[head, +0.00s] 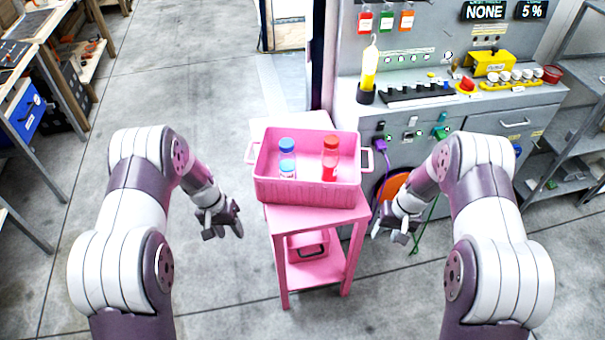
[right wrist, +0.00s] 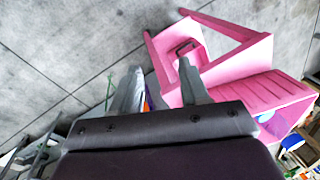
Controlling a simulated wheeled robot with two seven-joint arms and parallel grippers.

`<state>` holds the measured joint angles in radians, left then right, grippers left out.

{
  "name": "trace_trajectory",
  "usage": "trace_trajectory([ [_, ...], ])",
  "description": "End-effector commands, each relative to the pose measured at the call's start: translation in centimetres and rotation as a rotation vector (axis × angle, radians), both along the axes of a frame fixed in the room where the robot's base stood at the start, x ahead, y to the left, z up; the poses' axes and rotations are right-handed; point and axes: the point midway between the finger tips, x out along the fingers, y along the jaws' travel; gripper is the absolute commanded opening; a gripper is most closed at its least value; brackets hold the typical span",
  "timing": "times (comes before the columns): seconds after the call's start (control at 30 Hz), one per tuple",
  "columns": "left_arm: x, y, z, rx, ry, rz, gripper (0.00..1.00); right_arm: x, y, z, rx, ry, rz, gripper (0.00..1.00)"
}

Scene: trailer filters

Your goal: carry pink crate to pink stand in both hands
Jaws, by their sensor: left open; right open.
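The pink crate (head: 307,189) sits upright on top of the pink stand (head: 318,215) in the head view. It has a white-edged handle at each end and holds blue-capped and red bottles or jars. My left gripper (head: 222,222) is open and empty, to the left of the stand and below crate height. My right gripper (head: 397,228) is open and empty, to the right of the stand. Neither gripper touches the crate. The right wrist view shows the right fingers (right wrist: 158,88) apart, with the stand (right wrist: 232,70) and the crate (right wrist: 268,92) beyond them.
A small pink box (head: 307,247) is on the stand's lower shelf. A grey bench with a control panel (head: 425,105) stands close behind on the right, with purple and green cables hanging. Shelving (head: 575,130) is at far right, workbenches (head: 30,110) at far left. Floor on the left is clear.

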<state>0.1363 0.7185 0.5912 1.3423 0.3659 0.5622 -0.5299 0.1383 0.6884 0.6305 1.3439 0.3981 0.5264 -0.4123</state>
Motion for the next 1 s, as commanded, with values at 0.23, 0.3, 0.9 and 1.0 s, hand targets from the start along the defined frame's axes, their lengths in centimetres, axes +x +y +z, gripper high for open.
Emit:
trace_trajectory([
  [0.23,0.0,0.0,0.0,0.0,0.0,0.0,0.45,0.4,-0.9,4.4,-0.001,-0.009,-0.001,0.45],
  [0.3,0.0,0.0,0.0,0.0,0.0,0.0,0.45,0.5,-1.3,6.2,-0.001,-0.007,-0.001,0.45],
  [0.9,0.0,0.0,0.0,0.0,0.0,0.0,0.45,0.7,-2.4,11.9,0.0,-0.003,0.0,0.45],
  [1.0,0.0,0.0,0.2,0.0,-0.001,0.0,0.45,0.7,-2.3,12.1,0.0,-0.003,0.0,0.45],
])
